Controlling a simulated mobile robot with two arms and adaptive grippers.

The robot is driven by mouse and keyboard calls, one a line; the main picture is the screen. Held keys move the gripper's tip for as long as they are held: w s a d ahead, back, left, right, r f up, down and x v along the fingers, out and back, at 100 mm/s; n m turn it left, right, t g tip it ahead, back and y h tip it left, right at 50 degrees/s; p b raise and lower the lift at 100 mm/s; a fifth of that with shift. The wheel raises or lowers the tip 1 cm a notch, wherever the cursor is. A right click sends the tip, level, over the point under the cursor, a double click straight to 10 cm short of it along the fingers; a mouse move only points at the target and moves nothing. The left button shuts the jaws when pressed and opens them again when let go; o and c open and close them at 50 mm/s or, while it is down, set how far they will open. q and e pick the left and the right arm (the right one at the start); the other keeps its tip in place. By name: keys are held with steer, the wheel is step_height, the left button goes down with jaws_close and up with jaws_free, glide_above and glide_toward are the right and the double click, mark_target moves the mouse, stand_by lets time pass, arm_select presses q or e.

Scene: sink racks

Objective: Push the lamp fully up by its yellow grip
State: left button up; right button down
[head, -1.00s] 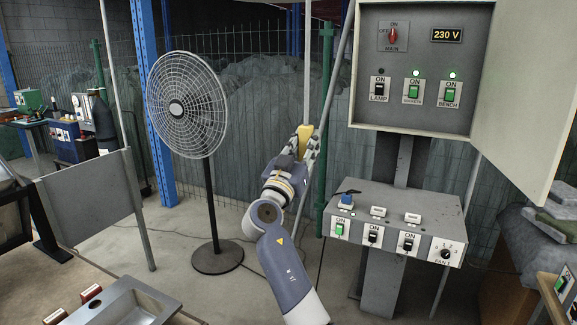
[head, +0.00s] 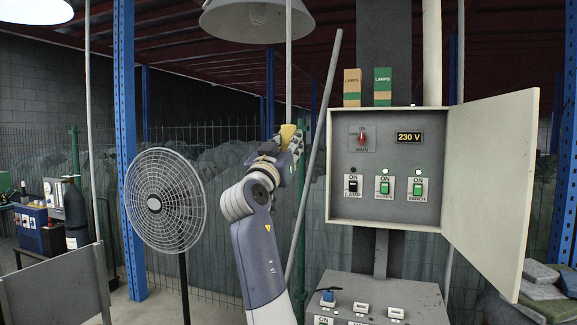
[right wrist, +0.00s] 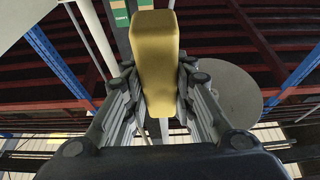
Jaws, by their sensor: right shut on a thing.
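The yellow grip (head: 288,135) hangs at the lower end of a thin pale rod in the head view. My right gripper (head: 291,146) is shut on the yellow grip, with a finger on either side of it. The grip also shows large and upright between the fingers in the right wrist view (right wrist: 155,60). The lamp (head: 257,19) is a grey dome shade at the top of the head view, and the rod passes in front of it. Its upper part is cut off. My left gripper is not in view.
An open electrical cabinet (head: 345,205) stands to the right, its door (head: 490,190) swung out to the right. A standing fan (head: 165,200) is left of my right arm. A slanted grey pole (head: 313,150) stands close to the right of the gripper.

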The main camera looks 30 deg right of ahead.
mark_target(288, 112)
step_height(288, 112, up, 7)
steer(key=p, duration=0.2)
steer(key=shift+r+p, duration=0.15)
steer(key=shift+p, duration=0.2)
steer(key=shift+s+r, duration=0.15)
steer(key=shift+r, duration=0.1)
steer(key=shift+r, duration=0.1)
steer(key=c, duration=1.3)
jaws_free()
steer(key=shift+f, duration=0.2)
steer(key=shift+w, duration=0.2)
steer(key=shift+f, duration=0.1)
